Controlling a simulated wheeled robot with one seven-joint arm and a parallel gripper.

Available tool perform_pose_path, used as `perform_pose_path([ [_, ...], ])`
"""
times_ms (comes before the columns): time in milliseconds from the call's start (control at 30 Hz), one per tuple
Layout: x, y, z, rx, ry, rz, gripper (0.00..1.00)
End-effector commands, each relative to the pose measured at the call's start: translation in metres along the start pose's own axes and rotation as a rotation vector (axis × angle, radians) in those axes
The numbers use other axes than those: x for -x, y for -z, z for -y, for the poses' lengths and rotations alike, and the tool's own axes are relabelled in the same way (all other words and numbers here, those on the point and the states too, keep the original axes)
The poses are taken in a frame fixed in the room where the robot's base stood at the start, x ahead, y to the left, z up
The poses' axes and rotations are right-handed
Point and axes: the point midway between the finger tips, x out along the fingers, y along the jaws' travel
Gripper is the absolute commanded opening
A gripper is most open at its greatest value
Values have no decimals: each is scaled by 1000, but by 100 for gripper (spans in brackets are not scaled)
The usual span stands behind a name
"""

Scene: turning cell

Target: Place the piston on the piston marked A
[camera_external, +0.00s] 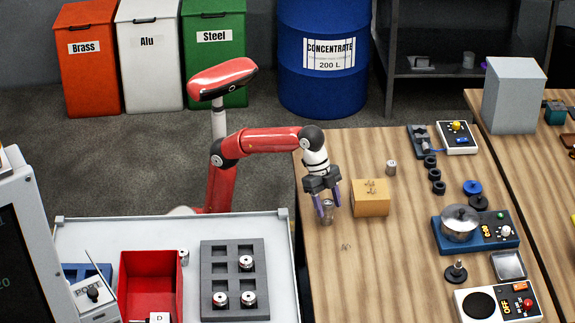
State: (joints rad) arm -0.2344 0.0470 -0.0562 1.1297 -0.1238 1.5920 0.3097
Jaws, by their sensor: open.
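My gripper (326,202) points down over the left part of the wooden table, its purple fingers open. A small metal cylinder that looks like a piston (328,215) stands on the table between or just behind the fingertips; I cannot tell if they touch it. Another piston-like cylinder (391,168) stands farther back, right of the cardboard box. A third small cylinder (184,256) stands beside the red bin. Pistons with pale tops, including one at the upper right (246,263), sit in the dark grey holder (207,272). No letter A is readable on any piston.
A cardboard box (370,198) stands close to the right of my gripper. The red bin (135,257) and the holder are on a light worktop at front left. A blue device with a pot (460,222) and black rings (437,181) stand at right. The table's front middle is mostly clear.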

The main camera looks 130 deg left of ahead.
Motion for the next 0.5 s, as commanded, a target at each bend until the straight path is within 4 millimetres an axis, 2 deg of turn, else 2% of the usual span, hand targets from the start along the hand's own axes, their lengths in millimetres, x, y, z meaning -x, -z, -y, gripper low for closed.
perform_pose_path([
  [167,2,1,0,0,0,0,54],
  [267,10,2,0,0,0,-1,54],
  [367,26,3,0,0,1,-3,54],
  [500,60,4,0,0,2,-3,54],
])
